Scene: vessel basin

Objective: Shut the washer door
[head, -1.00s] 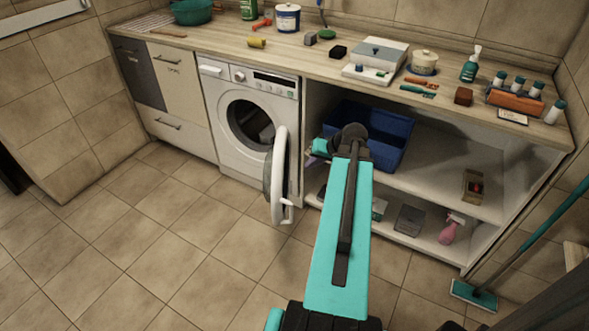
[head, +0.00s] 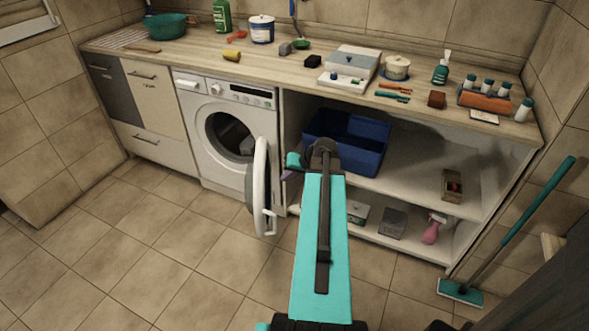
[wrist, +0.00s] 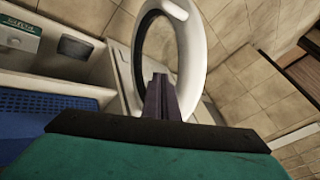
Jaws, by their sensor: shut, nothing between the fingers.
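The white washer (head: 228,130) stands under the counter with its round opening dark and exposed. Its washer door (head: 261,180) is a white ring, swung wide open toward the room, with a small handle at its lower right. In the wrist view the door (wrist: 193,50) fills the upper middle, just beyond my gripper (wrist: 161,95). My gripper's fingers are together and empty, and overlap the door ring in that view; I cannot tell whether they touch it. In the head view my gripper (head: 290,172) is mostly hidden behind my arm, just right of the door.
A blue crate (head: 348,140) sits on the open shelf right of the washer. The counter (head: 300,78) above holds several items. A mop (head: 460,290) leans at the right. The tiled floor (head: 150,250) left of the door is clear.

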